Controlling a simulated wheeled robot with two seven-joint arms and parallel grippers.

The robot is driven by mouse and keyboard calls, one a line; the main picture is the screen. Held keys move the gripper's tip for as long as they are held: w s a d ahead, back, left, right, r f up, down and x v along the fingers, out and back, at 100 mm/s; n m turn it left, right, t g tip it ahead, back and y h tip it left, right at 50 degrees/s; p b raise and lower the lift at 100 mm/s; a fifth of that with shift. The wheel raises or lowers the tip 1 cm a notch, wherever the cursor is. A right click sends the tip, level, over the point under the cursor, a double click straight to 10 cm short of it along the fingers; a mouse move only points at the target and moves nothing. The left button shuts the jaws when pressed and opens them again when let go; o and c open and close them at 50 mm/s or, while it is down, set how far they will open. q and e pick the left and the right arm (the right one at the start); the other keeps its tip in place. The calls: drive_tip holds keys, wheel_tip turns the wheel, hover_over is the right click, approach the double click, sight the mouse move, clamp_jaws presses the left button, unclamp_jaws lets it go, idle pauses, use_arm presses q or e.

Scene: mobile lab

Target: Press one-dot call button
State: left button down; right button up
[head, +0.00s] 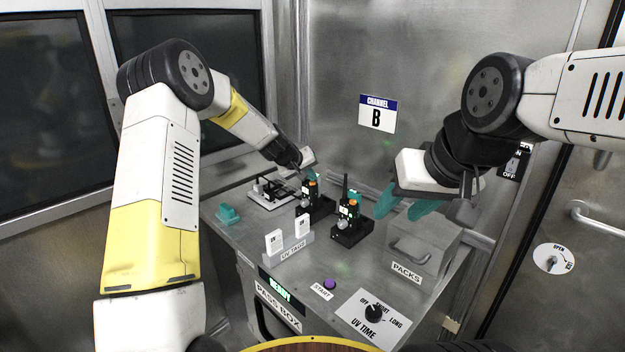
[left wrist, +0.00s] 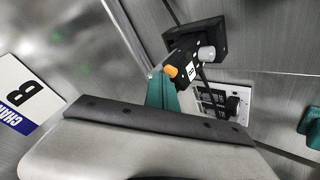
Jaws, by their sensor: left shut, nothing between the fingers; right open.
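Two black handheld radios with orange knobs stand in dark bases on the steel counter: a left radio (head: 309,195) and a right radio (head: 348,213). Small light marks show on their fronts, but I cannot read dots or pick out the one-dot call button. My left gripper (head: 312,174) is shut and empty, its teal tips just behind the top of the left radio. In the left wrist view the shut teal fingers (left wrist: 163,92) are close beside a radio (left wrist: 190,62) with an orange knob; contact is unclear. My right gripper (head: 408,208) is open and empty, right of the right radio.
A black-and-white device (head: 268,192) and a teal block (head: 228,214) lie on the left. A UV TAGS holder (head: 290,250), purple START button (head: 329,284), UV TIME dial (head: 374,313) and PACKS box (head: 422,245) occupy the front and right. A CHANNEL B sign (head: 377,114) is on the wall.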

sight(311, 185)
use_arm(q)
drive_tip(key=shift+r, duration=0.8)
drive_tip(key=shift+r, duration=0.1)
drive_tip(key=shift+r, duration=2.45)
